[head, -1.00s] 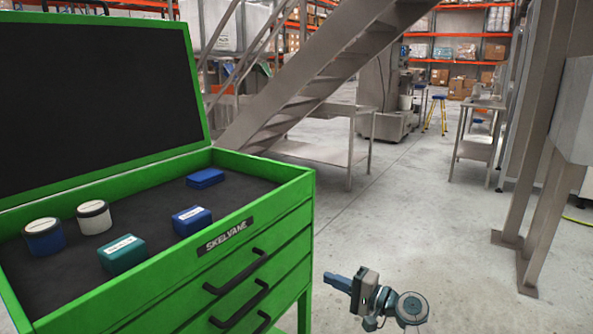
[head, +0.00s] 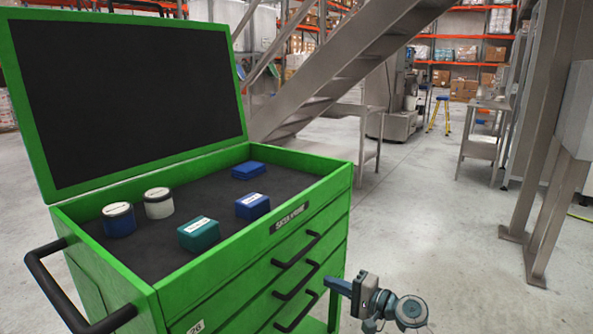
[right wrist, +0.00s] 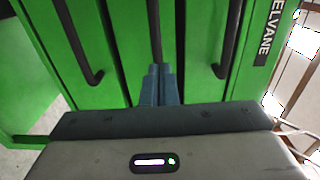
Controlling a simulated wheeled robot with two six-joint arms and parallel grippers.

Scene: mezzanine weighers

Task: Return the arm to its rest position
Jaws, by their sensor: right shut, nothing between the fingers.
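My right gripper (head: 334,285) is at the lower middle of the head view, in front of the green cabinet's drawers. Its blue fingers are together with nothing between them, and they also show shut in the right wrist view (right wrist: 158,85). The fingers point left, toward the black drawer handles; I cannot tell how close they are. My right forearm is mostly outside the head view. My left gripper is not in view.
The green cabinet (head: 170,280) has its lid up. Its top tray holds two round tins (head: 118,220) (head: 158,203), a teal box (head: 199,234) and two blue boxes (head: 252,206) (head: 248,170). A staircase (head: 345,70) stands behind.

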